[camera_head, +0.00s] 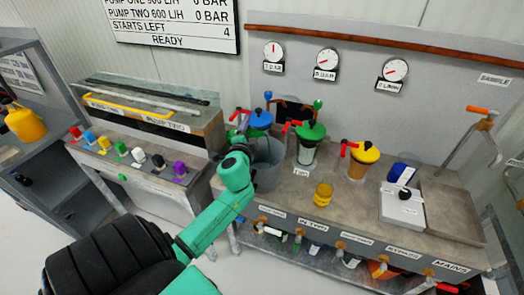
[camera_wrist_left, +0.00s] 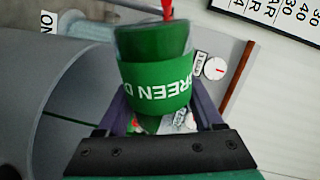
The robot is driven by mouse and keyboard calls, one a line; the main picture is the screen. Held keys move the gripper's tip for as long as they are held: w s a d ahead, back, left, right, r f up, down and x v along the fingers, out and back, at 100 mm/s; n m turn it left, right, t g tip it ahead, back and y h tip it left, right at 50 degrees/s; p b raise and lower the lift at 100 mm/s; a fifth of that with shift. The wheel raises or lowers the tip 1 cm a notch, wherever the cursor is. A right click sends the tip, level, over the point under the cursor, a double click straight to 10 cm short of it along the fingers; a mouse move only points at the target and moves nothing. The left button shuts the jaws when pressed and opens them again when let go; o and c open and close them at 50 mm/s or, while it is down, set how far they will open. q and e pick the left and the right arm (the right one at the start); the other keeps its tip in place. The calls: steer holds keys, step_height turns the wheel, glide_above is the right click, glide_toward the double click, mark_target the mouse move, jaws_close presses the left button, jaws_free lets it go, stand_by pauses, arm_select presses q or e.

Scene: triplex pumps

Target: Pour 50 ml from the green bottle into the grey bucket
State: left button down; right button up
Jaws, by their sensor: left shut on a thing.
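The green bottle (camera_wrist_left: 157,85) is between the fingers of my left gripper in the left wrist view. It has a green band with white lettering that reads upside down there, and a red piece at its end. My left gripper (camera_wrist_left: 160,118) is shut on it. The grey bucket (camera_head: 269,178) stands on the bench in the head view, right beside my left gripper (camera_head: 242,143). Its wide grey wall (camera_wrist_left: 75,75) fills the left of the left wrist view. The bottle is small and partly hidden by my gripper in the head view. My right gripper is out of view.
A green-lidded vessel (camera_head: 307,151) and a yellow-lidded vessel (camera_head: 357,165) stand right of the bucket. A small yellow jar (camera_head: 324,194) is near the bench front. A white box (camera_head: 402,211) stands further right. A board (camera_head: 172,20) reads READY.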

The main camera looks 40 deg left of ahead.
arm_select(q)
steer(key=shift+s+r, duration=0.1)
stand_by(0.3)
steer(key=shift+r, duration=0.1)
steer(key=shift+a+m+p, duration=0.1)
steer(key=shift+m+p, duration=0.2)
steer(key=shift+p, duration=0.05)
stand_by(0.4)
steer(key=shift+r, duration=0.1)
stand_by(0.5)
steer(key=shift+a+r+m+y+p, duration=0.1)
steer(key=shift+m+y+p, duration=0.2)
steer(key=shift+m+p, duration=0.2)
stand_by(1.1)
steer(key=shift+s, duration=0.1)
